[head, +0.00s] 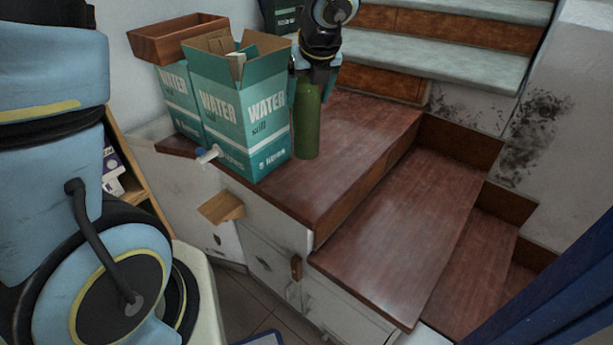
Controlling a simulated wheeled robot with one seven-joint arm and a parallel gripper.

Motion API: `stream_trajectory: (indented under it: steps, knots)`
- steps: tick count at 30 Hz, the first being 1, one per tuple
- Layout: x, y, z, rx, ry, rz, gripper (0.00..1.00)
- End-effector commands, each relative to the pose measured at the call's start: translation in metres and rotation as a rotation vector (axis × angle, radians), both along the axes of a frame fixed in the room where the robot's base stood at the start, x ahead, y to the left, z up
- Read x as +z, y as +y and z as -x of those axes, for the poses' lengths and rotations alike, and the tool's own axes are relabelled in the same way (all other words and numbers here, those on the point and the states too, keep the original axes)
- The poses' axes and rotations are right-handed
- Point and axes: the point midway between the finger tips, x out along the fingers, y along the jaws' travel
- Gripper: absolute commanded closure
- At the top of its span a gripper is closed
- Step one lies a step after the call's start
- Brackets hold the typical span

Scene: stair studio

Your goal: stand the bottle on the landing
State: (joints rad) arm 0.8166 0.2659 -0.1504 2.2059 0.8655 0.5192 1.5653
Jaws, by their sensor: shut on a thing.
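The green bottle (306,128) is upright at the landing (355,150), a reddish-brown wooden top, just right of the front water carton. My gripper (314,78) comes down from above and is shut on the bottle's upper part, hiding its neck and top. The bottle's base appears at the level of the landing surface; I cannot tell for sure whether it touches.
Teal water cartons (240,110) stand left of the bottle, the front one open. A wooden tray (177,36) sits on the rear carton. Steps (400,240) descend right; grey-topped stairs (440,60) rise behind. The landing right of the bottle is clear.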

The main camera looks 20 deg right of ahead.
Motion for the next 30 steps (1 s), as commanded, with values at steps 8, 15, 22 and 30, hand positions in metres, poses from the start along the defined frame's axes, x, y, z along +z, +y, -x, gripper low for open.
stream_trajectory:
  steps: [8, 15, 22, 30]
  knots:
    - [-0.046, 0.000, 0.000, -0.002, 0.002, -0.003, 1.00]
    - [-0.065, 0.000, 0.000, -0.001, 0.001, -0.002, 1.00]
    - [-0.093, 0.000, 0.000, -0.001, 0.001, -0.002, 1.00]
    - [-0.094, 0.000, 0.000, 0.000, 0.000, 0.000, 1.00]
